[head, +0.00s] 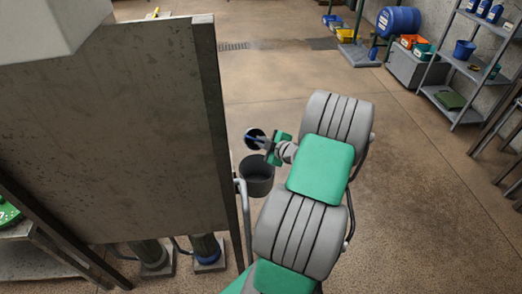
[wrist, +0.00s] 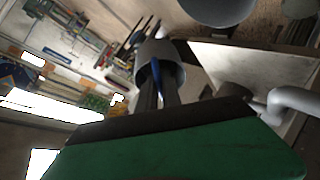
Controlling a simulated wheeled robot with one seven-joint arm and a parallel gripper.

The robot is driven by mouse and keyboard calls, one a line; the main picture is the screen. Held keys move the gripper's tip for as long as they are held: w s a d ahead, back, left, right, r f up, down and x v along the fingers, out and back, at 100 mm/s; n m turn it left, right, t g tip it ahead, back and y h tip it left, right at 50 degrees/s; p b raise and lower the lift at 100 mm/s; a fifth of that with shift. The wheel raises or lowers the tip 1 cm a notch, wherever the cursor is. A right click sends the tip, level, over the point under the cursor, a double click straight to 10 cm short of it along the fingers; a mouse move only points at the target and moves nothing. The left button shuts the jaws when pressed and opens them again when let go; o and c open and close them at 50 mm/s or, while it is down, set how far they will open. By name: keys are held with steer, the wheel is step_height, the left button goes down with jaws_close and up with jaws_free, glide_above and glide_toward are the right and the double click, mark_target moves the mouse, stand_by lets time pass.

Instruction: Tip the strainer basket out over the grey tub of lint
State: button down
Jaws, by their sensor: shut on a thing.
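The strainer basket (head: 253,133) is a small dark cup with a pale rim and a blue handle. In the head view its round opening shows, and its inside looks dark; I cannot tell what it holds. The grey tub (head: 257,183) stands on the floor just below it in the picture. My gripper (head: 266,144) is shut on the basket's blue handle. In the wrist view, the basket (wrist: 159,50) shows as a grey cylinder beyond my gripper (wrist: 159,92), with the blue handle between the fingers. The wrist view is strongly tilted.
A large stained panel (head: 110,130) rises close on the left. A grey pipe (head: 243,210) stands between it and the tub. Canisters (head: 206,249) stand on the floor at its foot. Shelves (head: 468,65) and a blue drum (head: 398,22) are far right. Open floor lies behind the basket.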

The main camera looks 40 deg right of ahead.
step_height(320, 180, down, 4)
steer(key=n+t+b, duration=0.1)
steer(key=t+b, duration=0.2)
steer(key=b, duration=1.1)
steer(key=n+t+b, duration=0.2)
steer(key=t+b, duration=0.1)
steer(key=b, duration=1.2)
steer(key=n+t+h+b, duration=0.1)
steer(key=n+t+b, duration=0.1)
steer(key=b, duration=1.3)
steer(key=shift+w+t, duration=0.1)
steer(key=shift+t, duration=0.8)
